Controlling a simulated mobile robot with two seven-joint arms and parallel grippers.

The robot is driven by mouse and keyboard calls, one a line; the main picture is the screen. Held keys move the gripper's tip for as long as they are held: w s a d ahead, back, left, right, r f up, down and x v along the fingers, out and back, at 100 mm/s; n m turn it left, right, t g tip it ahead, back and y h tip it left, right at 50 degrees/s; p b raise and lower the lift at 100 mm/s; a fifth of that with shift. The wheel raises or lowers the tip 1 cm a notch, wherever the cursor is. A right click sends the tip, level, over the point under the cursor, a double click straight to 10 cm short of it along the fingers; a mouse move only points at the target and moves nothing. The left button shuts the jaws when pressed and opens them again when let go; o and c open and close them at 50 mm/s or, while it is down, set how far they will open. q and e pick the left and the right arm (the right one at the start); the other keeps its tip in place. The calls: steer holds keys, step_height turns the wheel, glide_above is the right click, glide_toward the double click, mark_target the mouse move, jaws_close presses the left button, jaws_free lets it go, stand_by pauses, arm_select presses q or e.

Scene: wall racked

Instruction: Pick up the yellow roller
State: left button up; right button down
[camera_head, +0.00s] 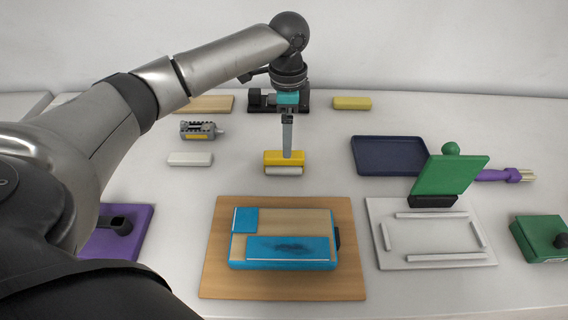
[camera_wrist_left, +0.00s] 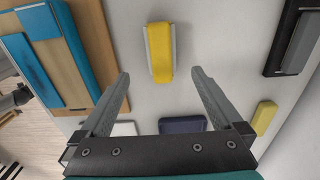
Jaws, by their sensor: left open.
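The yellow roller (camera_head: 284,157) lies on the white table in the middle, with a pale grey strip along its front side. In the left wrist view the yellow roller (camera_wrist_left: 161,52) lies past the fingertips, roughly in line with the gap between them. My left gripper (camera_head: 287,148) points down over the roller, and its finger hides part of the roller's top in the head view. In the left wrist view the gripper (camera_wrist_left: 160,73) is open, with nothing between its fingers. My right gripper is not in view.
A wooden board (camera_head: 340,287) with a blue and wood block (camera_head: 282,220) lies in front. A white block (camera_head: 190,159) and a grey device (camera_head: 199,131) are left. A navy tray (camera_head: 389,154) is right, a yellow block (camera_head: 351,103) behind. Table around the roller is clear.

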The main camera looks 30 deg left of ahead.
arm_select(q)
step_height(320, 180, down, 2)
steer(key=shift+f, duration=0.15)
steer(key=f, duration=0.3)
steer(key=f+b, duration=0.1)
steer(key=f, duration=0.1)
steer(key=shift+s+a, duration=0.1)
steer(key=shift+a, duration=0.3)
steer(key=c, duration=1.5)
step_height(320, 180, up, 20)
steer(key=p, duration=0.3)
steer(key=shift+r, duration=0.1)
